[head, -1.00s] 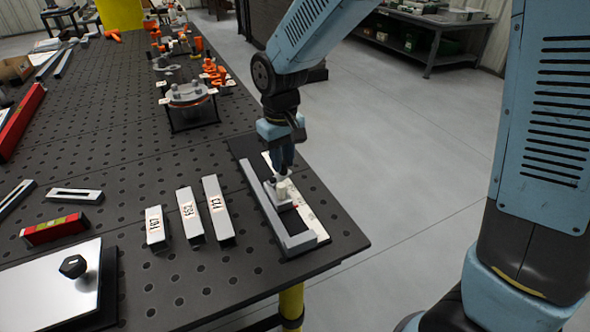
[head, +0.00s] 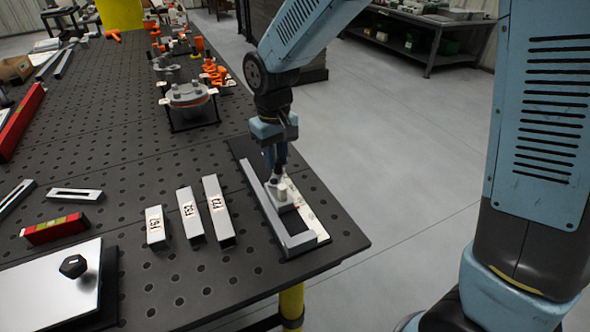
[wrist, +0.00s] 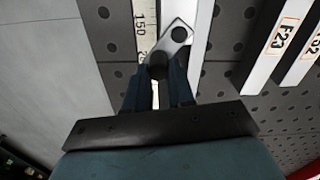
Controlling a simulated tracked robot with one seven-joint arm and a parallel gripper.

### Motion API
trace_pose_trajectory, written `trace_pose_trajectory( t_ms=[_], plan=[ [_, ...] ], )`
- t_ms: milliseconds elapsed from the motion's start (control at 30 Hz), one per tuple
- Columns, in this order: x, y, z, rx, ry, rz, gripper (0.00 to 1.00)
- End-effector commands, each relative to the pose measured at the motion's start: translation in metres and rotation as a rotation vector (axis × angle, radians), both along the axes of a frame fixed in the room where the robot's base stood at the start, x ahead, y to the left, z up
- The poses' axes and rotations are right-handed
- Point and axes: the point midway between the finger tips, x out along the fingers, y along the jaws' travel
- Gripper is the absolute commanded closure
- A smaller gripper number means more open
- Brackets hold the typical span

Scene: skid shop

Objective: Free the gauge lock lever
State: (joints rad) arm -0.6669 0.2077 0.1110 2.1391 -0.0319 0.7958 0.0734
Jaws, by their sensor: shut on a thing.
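The length gauge (head: 265,212) lies on a dark base at the near right corner of the table, with a pale rail and a white scale. Its scale (wrist: 143,22) shows printed numbers in the wrist view. A light block (head: 282,194) sits on the rail. My gripper (head: 275,170) points down at the block. In the wrist view its fingers (wrist: 158,76) are shut on the lever's near end; the gripped part is mostly hidden between them.
Three labelled grey bars (head: 189,213) stand left of the gauge. A red level (head: 54,229) and a metal plate with a black knob (head: 73,266) lie farther left. Orange clamps and a round fixture (head: 189,95) stand behind. The table's right edge is close to the gauge.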

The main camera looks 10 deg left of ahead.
Motion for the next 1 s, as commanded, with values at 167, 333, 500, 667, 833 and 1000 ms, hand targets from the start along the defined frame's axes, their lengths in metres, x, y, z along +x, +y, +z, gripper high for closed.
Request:
trace_pose_trajectory(
  t_ms=[167, 333, 500, 667, 833, 1000],
  plan=[
    [0.0, 0.0, 0.0, 0.0, 0.0, 0.0, 0.88],
    [0.0, 0.002, 0.0, 0.0, 0.0, 0.001, 0.88],
    [-0.001, 0.007, 0.0, 0.0, 0.001, 0.001, 0.88],
    [-0.001, 0.008, 0.0, 0.0, 0.001, 0.0, 0.88],
    [-0.001, 0.008, 0.0, -0.001, 0.001, 0.0, 0.88],
    [-0.002, 0.012, 0.0, 0.0, 0.001, 0.0, 0.88]
  ],
)
